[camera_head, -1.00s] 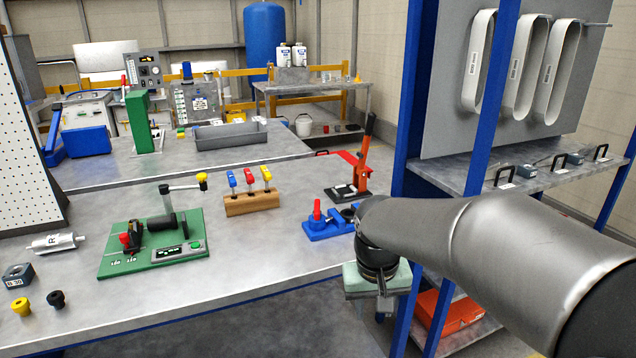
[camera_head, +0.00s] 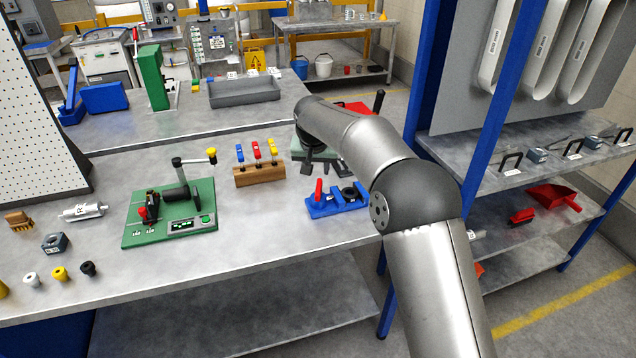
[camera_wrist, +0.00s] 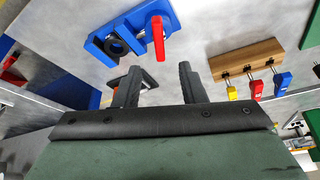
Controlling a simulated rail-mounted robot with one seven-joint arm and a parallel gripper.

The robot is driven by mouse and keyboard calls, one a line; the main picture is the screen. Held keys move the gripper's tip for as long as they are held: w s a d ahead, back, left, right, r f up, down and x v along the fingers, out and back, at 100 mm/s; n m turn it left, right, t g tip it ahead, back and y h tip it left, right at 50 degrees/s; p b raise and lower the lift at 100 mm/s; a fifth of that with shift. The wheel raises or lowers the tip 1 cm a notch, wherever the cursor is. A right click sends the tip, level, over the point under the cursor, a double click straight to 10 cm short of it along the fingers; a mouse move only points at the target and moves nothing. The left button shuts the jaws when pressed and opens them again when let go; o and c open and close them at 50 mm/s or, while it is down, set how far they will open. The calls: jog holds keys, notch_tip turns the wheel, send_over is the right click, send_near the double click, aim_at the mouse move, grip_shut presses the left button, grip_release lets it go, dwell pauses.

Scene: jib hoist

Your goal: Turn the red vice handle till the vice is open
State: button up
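The blue vice (camera_head: 350,203) lies on the bench near its right front edge, with its red handle (camera_head: 318,191) standing up at its left end. In the wrist view the vice (camera_wrist: 106,36) is at the top, with a dark ring-shaped part at its left and the red handle (camera_wrist: 158,38) to the right. My gripper (camera_head: 312,160) is above the bench, behind the vice in the head view. In the wrist view its two fingers (camera_wrist: 158,84) stand apart with nothing between them. The handle appears beyond the fingertips, apart from them.
A wooden block (camera_head: 260,175) with coloured-handled tools stands left of my gripper. A green fixture board (camera_head: 195,222) is farther left. An orange-red lever tool (camera_head: 368,106) is behind my arm, partly hidden. A blue shelf post (camera_head: 490,110) rises at the right.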

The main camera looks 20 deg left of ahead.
aim_at(319, 187)
jog(key=p+x, duration=0.2)
jog(key=x, duration=0.8)
jog(key=shift+w+f, duration=0.25)
jog(key=shift+f, duration=0.05)
grip_shut()
